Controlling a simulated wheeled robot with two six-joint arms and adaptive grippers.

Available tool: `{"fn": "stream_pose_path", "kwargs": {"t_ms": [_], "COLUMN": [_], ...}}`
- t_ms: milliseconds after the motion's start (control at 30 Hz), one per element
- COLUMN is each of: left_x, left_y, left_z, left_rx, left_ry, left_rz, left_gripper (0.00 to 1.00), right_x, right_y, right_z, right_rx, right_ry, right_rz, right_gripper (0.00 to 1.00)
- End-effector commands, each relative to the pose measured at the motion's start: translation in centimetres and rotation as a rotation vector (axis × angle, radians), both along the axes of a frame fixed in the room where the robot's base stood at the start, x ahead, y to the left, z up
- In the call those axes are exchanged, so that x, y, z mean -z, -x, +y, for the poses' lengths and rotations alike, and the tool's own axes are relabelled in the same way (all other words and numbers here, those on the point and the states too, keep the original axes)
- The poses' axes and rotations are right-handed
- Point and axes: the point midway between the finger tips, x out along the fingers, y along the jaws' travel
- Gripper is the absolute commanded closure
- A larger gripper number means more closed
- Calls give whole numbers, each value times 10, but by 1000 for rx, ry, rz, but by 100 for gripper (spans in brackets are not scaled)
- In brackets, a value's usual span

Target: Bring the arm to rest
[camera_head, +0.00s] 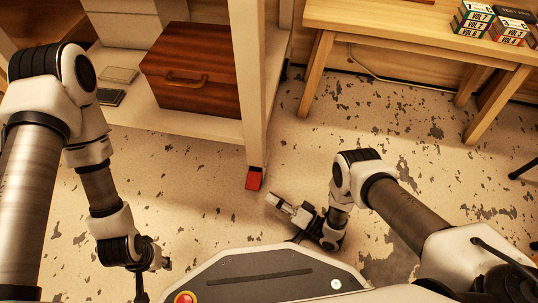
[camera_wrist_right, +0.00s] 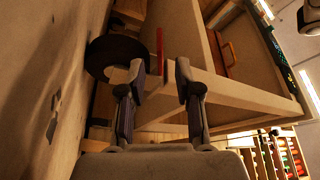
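My right gripper (camera_head: 290,214) hangs low over the floor near the middle of the head view, pointing left toward a shelf post. In the right wrist view its two fingers (camera_wrist_right: 160,76) stand apart with a gap between them and nothing held. My left arm comes down along the left side, and its gripper (camera_head: 146,284) sits at the lower left, seen from above and partly cut off. Whether its fingers are open cannot be made out. No foil roll can be identified in either view.
A wooden table (camera_head: 400,32) with small boxes (camera_head: 475,18) stands at the upper right. Speckled floor (camera_head: 200,200) lies open between my arms.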

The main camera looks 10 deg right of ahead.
Motion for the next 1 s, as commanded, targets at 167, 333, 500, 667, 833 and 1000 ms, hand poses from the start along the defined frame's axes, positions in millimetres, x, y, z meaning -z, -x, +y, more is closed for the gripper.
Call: {"fn": "stream_pose_path", "kwargs": {"t_ms": [167, 333, 500, 667, 833, 1000], "left_x": [0, -10, -43, -93, -134, -135], "left_y": [0, 0, 1, 3, 6, 8], "left_z": [0, 0, 0, -1, -1, -2], "left_rx": [0, 0, 1, 3, 6, 7], "left_ry": [0, 0, 0, 0, 2, 3], "left_rz": [0, 1, 2, 7, 15, 20], "left_gripper": [67, 67, 67, 67, 67, 67], "right_x": [2, -24, -113, -212, -232, -203], "right_y": [1, -17, -73, -119, -74, 44], "right_z": [-1, -1, -10, -40, -112, -159], "right_rx": [1, 2, 18, 176, 370, 275], "right_ry": [1, 1, 9, 168, 725, 1116], "right_rz": [3, -35, -134, -48, 330, 682], "right_gripper": [67, 67, 67, 67, 67, 67]}}
